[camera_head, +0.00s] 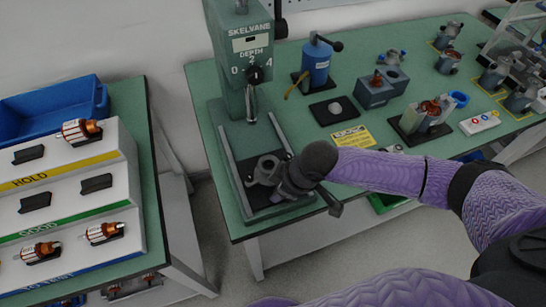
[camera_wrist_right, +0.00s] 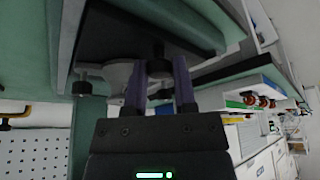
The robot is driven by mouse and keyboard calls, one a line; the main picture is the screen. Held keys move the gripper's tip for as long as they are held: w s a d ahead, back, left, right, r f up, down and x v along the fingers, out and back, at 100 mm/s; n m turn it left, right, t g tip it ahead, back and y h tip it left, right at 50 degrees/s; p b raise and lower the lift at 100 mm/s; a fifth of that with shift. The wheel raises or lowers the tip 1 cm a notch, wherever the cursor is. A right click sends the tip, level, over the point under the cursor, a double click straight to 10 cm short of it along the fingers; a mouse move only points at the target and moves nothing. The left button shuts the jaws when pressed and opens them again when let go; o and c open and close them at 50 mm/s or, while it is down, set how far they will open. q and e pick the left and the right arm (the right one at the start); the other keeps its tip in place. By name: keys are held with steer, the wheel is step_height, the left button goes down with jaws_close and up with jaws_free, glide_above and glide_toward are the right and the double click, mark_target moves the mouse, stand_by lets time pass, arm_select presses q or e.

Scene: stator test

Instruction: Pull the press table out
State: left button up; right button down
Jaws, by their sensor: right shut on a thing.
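The green press (camera_head: 237,55) marked SKELVANE stands on the near-left corner of the green bench. Its press table, a dark plate (camera_head: 254,196), lies low between two grey rails at the press foot. A grey metal housing (camera_head: 265,170) sits on the plate. My right gripper (camera_head: 290,185) is at the front right of the plate, and its wrist hides part of it. In the right wrist view the two purple fingers (camera_wrist_right: 159,88) are shut on a small dark knob (camera_wrist_right: 158,66) by the plate (camera_wrist_right: 120,30). My left gripper is not in view.
A rack of rotors (camera_head: 70,190) and a blue bin (camera_head: 50,110) are on the left bench. A floor gap separates the benches.

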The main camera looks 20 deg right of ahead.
steer(key=s+p, duration=0.1)
steer(key=s, duration=0.1)
steer(key=shift+s+r, duration=0.15)
steer(key=shift+s, duration=0.2)
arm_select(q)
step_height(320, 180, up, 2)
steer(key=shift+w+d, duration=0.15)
arm_select(e)
steer(key=shift+s+f, duration=0.1)
steer(key=shift+f, duration=0.2)
steer(key=shift+c, duration=2.1)
jaws_free()
steer(key=shift+s+r, duration=0.1)
steer(key=shift+d+r, duration=0.1)
steer(key=shift+r, duration=0.15)
arm_select(q)
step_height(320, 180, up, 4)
steer(key=p, duration=0.3)
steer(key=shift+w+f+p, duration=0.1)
steer(key=shift+p, duration=0.3)
arm_select(e)
steer(key=v, duration=0.9)
steer(key=shift+r, duration=0.2)
